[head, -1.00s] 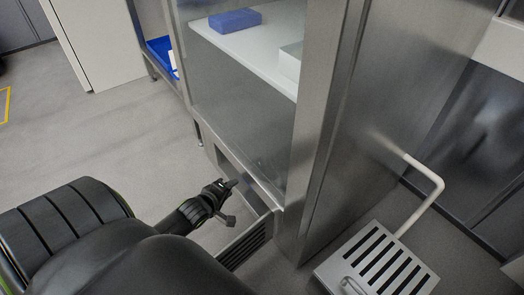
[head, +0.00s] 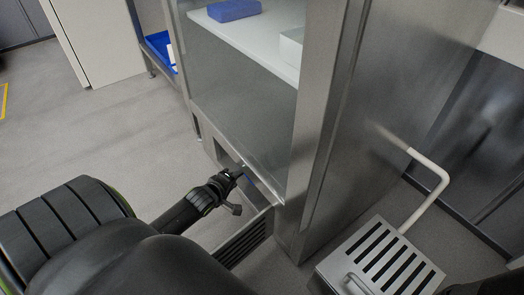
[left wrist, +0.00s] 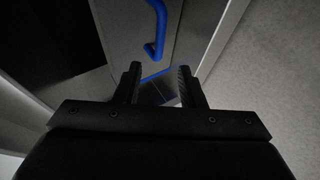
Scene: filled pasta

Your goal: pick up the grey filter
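My left gripper (head: 232,185) reaches to the low opening at the base of the steel cabinet (head: 345,120). In the left wrist view its fingers (left wrist: 158,82) are apart, with nothing held between them. Beyond them is a grey interior with a curved blue handle (left wrist: 157,32) and a thin blue strip (left wrist: 157,75) in front of a dark panel. I cannot tell which part there, if any, is the grey filter. A slotted grey panel (head: 243,240) stands out from the cabinet base, below the gripper. My right gripper is not clearly seen.
A slotted metal box with a handle (head: 378,262) stands on the floor at right, under a white pipe (head: 434,190). A blue block (head: 233,10) lies on a shelf behind the cabinet's glass. The floor (head: 90,150) at left is clear.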

